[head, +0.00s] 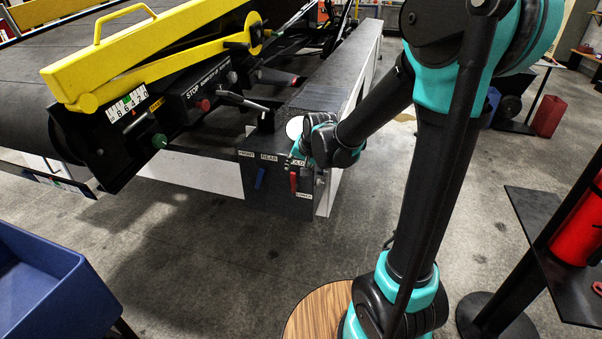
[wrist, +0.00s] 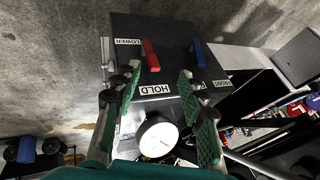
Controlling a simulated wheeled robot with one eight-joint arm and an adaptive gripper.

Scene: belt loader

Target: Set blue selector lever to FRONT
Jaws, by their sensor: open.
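The blue selector lever (head: 260,178) is on the front face of a dark control box (head: 277,200). It points down, slightly tilted, below and between the FRONT label (head: 246,153) and the REAR label (head: 269,156). In the wrist view the blue lever (wrist: 200,54) lies just beyond the right finger, apart from it; the FRONT label (wrist: 222,83) shows to its right. My gripper (head: 299,150) is at the box's upper right edge, near the HOLD label. In the wrist view my gripper (wrist: 160,84) is open and empty, its green-padded fingers wide apart.
A red lever (head: 293,182) sits right of the blue one, between HOLD and LOWER labels; in the wrist view it (wrist: 151,55) lies ahead between the fingers. A white round gauge (wrist: 158,138) is close to the gripper. A black-handled lever (head: 243,101) juts out above the box.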

